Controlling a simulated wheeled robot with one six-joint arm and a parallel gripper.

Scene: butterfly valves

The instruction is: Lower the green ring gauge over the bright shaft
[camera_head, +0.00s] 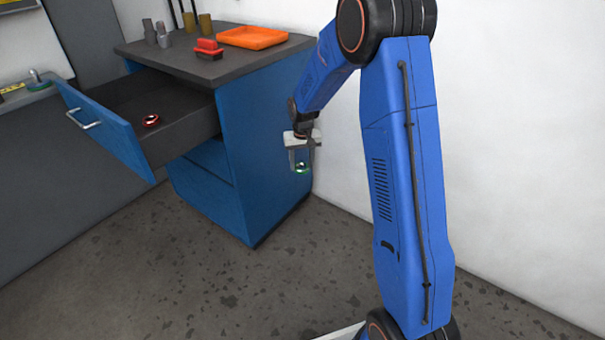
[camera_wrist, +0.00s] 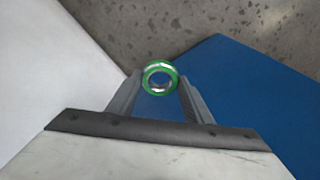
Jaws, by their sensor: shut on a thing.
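The green ring gauge (camera_wrist: 147,88) shows in the wrist view between the fingertips of my gripper (camera_wrist: 160,85), which is shut on it. The ring has a green outer band and a bright inner face, and blue shows through its hole. In the head view my gripper (camera_head: 301,165) hangs beside the right side of the blue cabinet, near the white wall, with the small green ring (camera_head: 302,168) at its tips. The bright shaft cannot be made out for certain in either view.
The blue cabinet (camera_head: 255,150) has a dark top carrying an orange tray (camera_head: 252,37), a red-and-black block (camera_head: 208,49) and several grey and brass cylinders. Its open drawer (camera_head: 165,125) holds a red ring (camera_head: 151,120). The speckled floor (camera_head: 240,285) in front is clear.

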